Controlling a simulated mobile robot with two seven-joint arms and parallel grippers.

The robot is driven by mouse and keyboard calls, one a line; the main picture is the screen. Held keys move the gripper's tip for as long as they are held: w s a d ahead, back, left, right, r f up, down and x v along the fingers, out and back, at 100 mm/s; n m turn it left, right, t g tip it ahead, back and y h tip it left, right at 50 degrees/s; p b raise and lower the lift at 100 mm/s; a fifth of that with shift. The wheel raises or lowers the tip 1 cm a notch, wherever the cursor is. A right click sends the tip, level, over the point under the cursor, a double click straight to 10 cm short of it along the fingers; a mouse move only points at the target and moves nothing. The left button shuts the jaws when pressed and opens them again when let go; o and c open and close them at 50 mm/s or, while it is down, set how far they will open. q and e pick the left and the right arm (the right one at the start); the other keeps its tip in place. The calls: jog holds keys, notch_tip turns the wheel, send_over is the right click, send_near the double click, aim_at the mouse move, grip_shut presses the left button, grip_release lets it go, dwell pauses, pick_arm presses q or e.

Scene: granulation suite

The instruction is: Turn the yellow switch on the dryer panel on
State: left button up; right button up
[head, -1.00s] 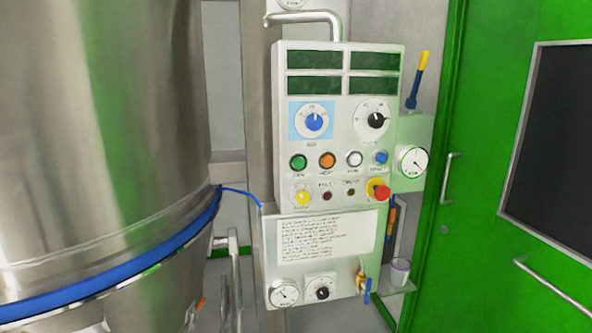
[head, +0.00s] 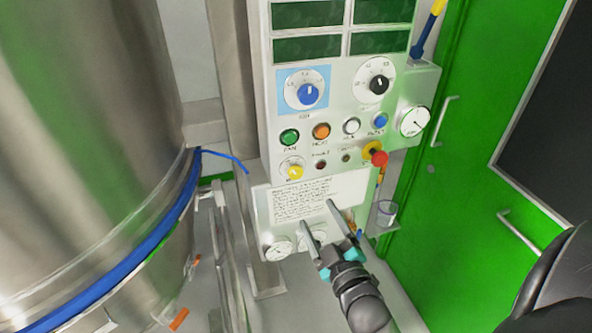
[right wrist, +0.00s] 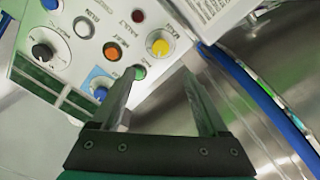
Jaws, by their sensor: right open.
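The dryer panel (head: 336,106) is a pale upright box with displays, dials and buttons. The yellow switch (head: 294,171) is a round yellow knob on a white dial at the panel's lower left, left of a dark red lamp. It also shows in the right wrist view (right wrist: 160,46), just beyond the fingertips. My right gripper (head: 318,217) is open and empty, in front of the text plate and to the lower right of the switch in the head view. In the right wrist view its fingers (right wrist: 158,73) point towards the switch, apparently apart from it. My left gripper is out of view.
A red emergency button (head: 379,158) juts out at the panel's lower right. Green (head: 289,137) and orange (head: 321,131) buttons sit above the switch. A large steel vessel (head: 85,110) with a blue band stands left. A green door (head: 450,190) is at right.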

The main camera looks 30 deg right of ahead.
aim_at(297, 175)
jog(key=x, duration=1.4)
jog(key=shift+w, duration=0.1)
jog(key=shift+c, duration=0.3)
grip_shut()
